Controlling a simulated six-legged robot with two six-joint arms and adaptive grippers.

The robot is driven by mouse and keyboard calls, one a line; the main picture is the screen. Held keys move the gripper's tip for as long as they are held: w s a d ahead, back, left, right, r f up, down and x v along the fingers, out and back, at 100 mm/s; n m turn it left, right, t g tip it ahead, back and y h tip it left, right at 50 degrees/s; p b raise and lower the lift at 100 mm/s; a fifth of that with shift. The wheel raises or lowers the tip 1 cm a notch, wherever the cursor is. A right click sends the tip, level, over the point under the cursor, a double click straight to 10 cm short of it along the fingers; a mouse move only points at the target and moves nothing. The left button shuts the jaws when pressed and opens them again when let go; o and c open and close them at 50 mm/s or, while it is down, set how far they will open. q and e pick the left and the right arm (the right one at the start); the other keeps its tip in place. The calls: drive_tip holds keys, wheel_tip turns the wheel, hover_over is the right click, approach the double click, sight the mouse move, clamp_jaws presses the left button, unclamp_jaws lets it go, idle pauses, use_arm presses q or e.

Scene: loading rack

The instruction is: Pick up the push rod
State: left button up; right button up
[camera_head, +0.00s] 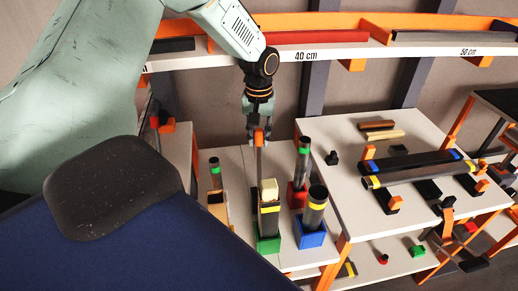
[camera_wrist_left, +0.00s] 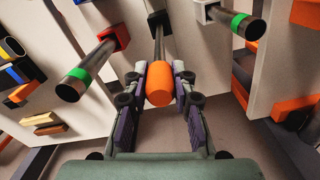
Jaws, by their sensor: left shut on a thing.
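The push rod is a thin dark upright rod (camera_head: 260,163) with an orange handle at its top end. In the wrist view the orange handle (camera_wrist_left: 159,84) sits between the two fingers, with the dark shaft (camera_wrist_left: 158,42) running away behind it. My left gripper (camera_head: 258,132) is shut on the orange handle, above the middle of the white table. My right gripper is in neither view.
A tube with a green band (camera_head: 303,160) stands in a red base, and a yellow-banded tube (camera_head: 316,208) in a blue base, close right of the rod. Another green-banded tube (camera_head: 215,174) stands left. A higher table (camera_head: 350,215) holds lying tubes. A shelf (camera_head: 350,51) runs behind.

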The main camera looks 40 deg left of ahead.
use_arm(q)
drive_tip(key=shift+d, duration=0.1)
drive_tip(key=c, duration=0.3)
drive_tip(key=shift+a, duration=0.2)
clamp_jaws()
drive_tip(key=shift+d, duration=0.15)
drive_tip(key=shift+r, duration=0.45)
wheel_tip(320, 180, up, 17)
drive_tip(key=p, duration=0.1)
drive_tip(key=shift+r+p, duration=0.1)
drive_tip(key=shift+p, duration=0.2)
